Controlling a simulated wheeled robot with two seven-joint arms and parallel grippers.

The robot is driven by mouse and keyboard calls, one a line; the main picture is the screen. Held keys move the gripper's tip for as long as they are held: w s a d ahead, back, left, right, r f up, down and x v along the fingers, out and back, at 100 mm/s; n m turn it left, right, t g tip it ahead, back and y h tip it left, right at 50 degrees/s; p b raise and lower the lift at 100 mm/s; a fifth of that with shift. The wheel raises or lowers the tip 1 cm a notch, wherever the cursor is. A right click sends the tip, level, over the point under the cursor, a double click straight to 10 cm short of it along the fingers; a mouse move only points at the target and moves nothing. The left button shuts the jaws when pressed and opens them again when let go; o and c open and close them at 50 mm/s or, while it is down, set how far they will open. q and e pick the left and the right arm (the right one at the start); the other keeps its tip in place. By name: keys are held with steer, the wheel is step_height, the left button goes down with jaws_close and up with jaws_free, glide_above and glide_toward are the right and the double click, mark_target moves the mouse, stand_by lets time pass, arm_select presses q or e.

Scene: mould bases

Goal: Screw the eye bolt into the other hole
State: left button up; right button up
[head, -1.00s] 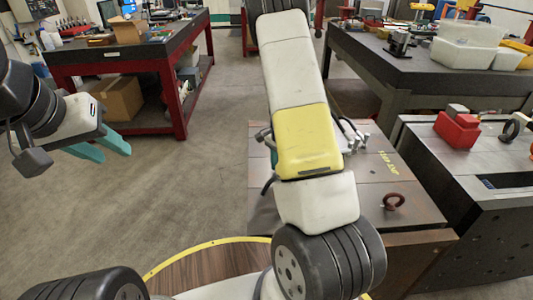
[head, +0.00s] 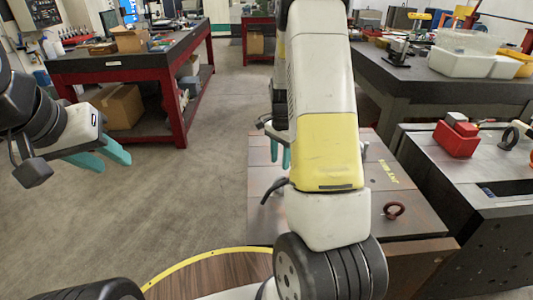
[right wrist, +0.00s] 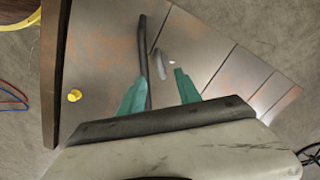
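My right gripper (head: 280,154) is over the far left part of the mould base, away from the eye bolt. Its teal fingers are apart and empty in the right wrist view (right wrist: 155,90). A grey oval spot (right wrist: 162,65), perhaps a hole, shows beyond them; I cannot tell which. My right arm hides the middle of the mould base. My left gripper (head: 112,163) hangs over the floor at the left, fingers slightly apart and empty.
A dark rod or hose (right wrist: 144,55) runs beside the left finger in the right wrist view. A red block (head: 456,138) stands on the neighbouring metal block at right. Open floor (head: 190,190) lies left of the mould base.

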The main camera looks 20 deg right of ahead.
mark_target(280, 177)
steer(key=shift+d+r, duration=0.1)
steer(key=shift+r, duration=0.4)
step_height(280, 177, down, 5)
steer(key=shift+f, duration=0.15)
steer(key=n, duration=0.8)
steer(key=shift+w, duration=0.1)
steer(key=n, duration=0.4)
steer(key=shift+n, duration=0.3)
steer(key=n, duration=1.8)
steer(key=shift+n, duration=0.3)
steer(key=n, duration=0.5)
steer(key=shift+f, duration=0.7)
